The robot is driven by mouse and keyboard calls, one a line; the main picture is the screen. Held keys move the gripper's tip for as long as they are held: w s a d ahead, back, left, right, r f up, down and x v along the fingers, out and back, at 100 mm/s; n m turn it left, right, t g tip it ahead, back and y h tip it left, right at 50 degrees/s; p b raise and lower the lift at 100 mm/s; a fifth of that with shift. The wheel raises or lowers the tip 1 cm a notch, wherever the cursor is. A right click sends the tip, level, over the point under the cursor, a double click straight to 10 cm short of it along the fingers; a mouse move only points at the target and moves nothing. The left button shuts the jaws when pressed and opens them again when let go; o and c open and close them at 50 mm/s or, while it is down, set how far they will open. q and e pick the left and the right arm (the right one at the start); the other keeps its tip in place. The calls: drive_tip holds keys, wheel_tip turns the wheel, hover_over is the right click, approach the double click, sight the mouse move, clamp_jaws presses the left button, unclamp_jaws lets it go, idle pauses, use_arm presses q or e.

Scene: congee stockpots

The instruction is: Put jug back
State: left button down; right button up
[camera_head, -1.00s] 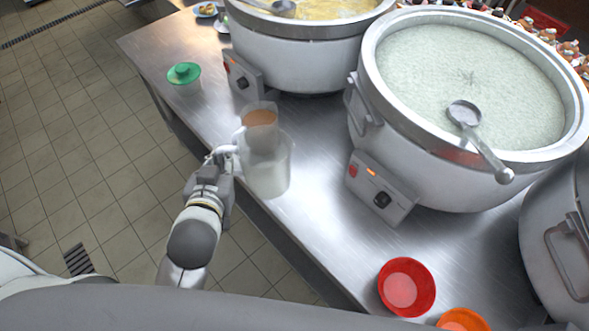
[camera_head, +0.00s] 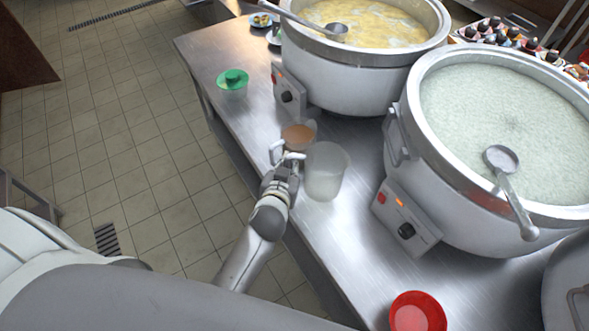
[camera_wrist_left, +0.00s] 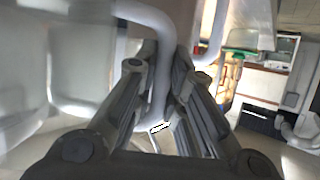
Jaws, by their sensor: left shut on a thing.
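A clear, whitish jug (camera_head: 326,176) is upright at the counter's near left edge in the head view, and its wall also shows large at the left of the wrist view (camera_wrist_left: 80,60). My left gripper (camera_head: 288,168) is shut on its handle (camera_wrist_left: 158,70), with the two fingers on either side of it. I cannot tell if the jug's base touches the counter. A second jug with brown contents (camera_head: 298,136) is right behind it, partly hidden. My right gripper is not in view.
The steel counter (camera_head: 335,235) holds a pot of white congee (camera_head: 440,185) at right and a pot of yellow congee (camera_head: 345,75) behind. A green bowl (camera_head: 232,80) is at far left, a red bowl (camera_head: 418,312) in front. The counter's front left is clear.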

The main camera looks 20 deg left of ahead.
use_arm(q)
drive_tip(key=f, duration=0.1)
drive_tip(key=w+f, duration=0.1)
drive_tip(key=f, duration=0.1)
drive_tip(key=w+f, duration=0.1)
drive_tip(key=shift+w+d+f+b, duration=0.1)
drive_tip(key=shift+d+f+b, duration=0.2)
drive_tip(key=shift+f, duration=0.55)
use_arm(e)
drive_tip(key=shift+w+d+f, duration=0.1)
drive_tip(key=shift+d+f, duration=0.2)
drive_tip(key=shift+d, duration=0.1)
use_arm(q)
drive_tip(key=shift+f+b, duration=0.2)
drive_tip(key=shift+b, duration=0.1)
drive_tip(key=c, duration=1.5)
unclamp_jaws()
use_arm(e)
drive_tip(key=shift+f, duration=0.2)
